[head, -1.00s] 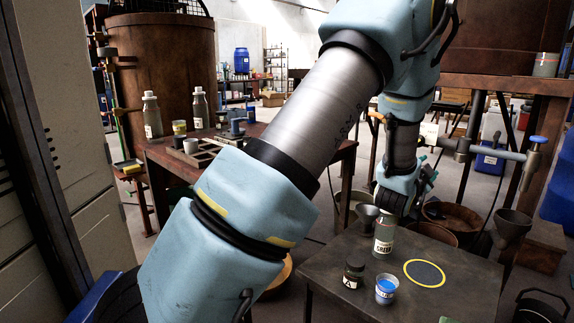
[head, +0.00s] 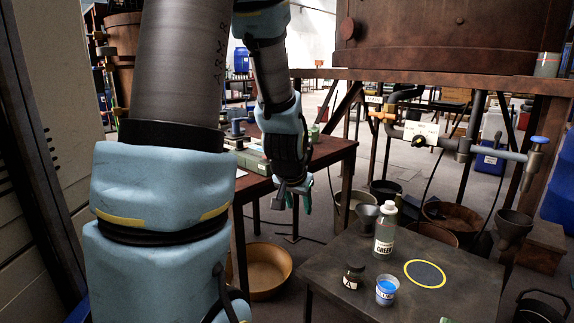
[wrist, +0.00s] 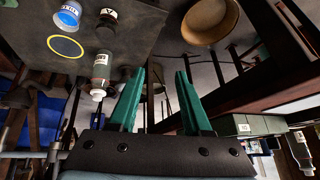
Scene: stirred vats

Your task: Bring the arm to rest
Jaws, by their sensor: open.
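My gripper (head: 292,197) hangs near the middle of the head view, left of the near dark table and in front of the table behind. In the wrist view its two green fingers (wrist: 163,95) stand apart with nothing between them. My blue and grey arm fills the left of the head view and hides part of the back table. The bottle labelled GREEN (head: 385,232) stands upright on the near table, apart from my gripper; it also shows in the wrist view (wrist: 101,72).
The near table (head: 330,262) also holds a dark jar (head: 353,277), a blue-filled cup (head: 386,291) and a yellow ring mark (head: 425,273). A wooden bowl (head: 262,272) sits on the floor. Pipes with valves (head: 462,150) stand at right. A back table (head: 330,152) lies behind my gripper.

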